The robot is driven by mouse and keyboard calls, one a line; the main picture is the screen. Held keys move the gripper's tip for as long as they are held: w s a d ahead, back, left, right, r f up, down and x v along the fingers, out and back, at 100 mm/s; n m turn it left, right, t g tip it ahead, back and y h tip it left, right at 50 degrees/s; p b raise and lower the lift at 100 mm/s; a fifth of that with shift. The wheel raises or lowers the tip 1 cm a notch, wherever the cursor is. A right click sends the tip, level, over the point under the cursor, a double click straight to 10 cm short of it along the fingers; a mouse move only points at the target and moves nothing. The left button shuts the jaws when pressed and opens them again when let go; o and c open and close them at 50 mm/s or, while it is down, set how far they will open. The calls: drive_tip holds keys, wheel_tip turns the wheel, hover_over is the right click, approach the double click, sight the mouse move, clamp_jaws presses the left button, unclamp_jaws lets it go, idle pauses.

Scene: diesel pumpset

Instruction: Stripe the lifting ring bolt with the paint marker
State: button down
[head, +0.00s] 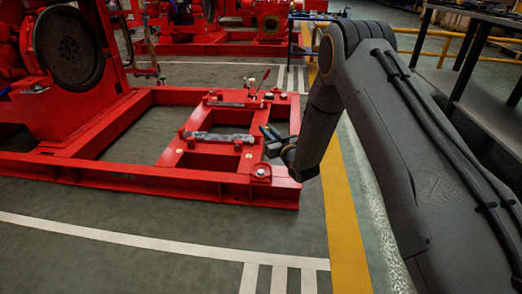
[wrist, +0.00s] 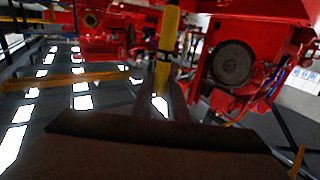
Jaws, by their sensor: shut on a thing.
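My gripper (head: 274,145) is over the near right part of the red base frame, at the end of my arm. In the wrist view my gripper (wrist: 168,88) is shut on a yellow paint marker (wrist: 169,32) with a dark band, which points away from the palm. In the head view the marker is too small to make out clearly. A small pale round fitting on a red lug (head: 260,171) sits on the frame's near right corner, just below and left of my gripper. I cannot tell whether this is the lifting ring bolt. No stripe can be made out.
The red base frame (head: 130,176) has open bays and grey pads (head: 218,137) on its crossbars. A red engine with a dark flywheel (head: 70,48) stands at the left. A dark workbench (head: 478,92) is at the right. Marked floor in front is clear.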

wheel_tip(320, 180, down, 6)
drive_tip(key=w+a+b, duration=0.1)
drive_tip(key=a+b, duration=0.1)
drive_tip(key=b, duration=0.1)
drive_tip(key=shift+w+a+r+n+y, duration=0.25)
drive_tip(key=shift+w+a+n+y, duration=0.05)
drive_tip(key=shift+w+a+y, duration=0.1)
drive_tip(key=shift+s+d+r, duration=0.1)
drive_tip(key=shift+s, duration=0.05)
drive_tip(key=shift+f+b, duration=0.8)
drive_tip(key=shift+f, duration=1.55)
drive_tip(key=shift+w, duration=0.25)
drive_tip(key=shift+f, duration=0.2)
drive_tip(key=shift+s+d+p, duration=0.1)
drive_tip(key=shift+s+p, duration=0.3)
drive_tip(key=shift+s, duration=0.15)
drive_tip(key=shift+w, duration=0.1)
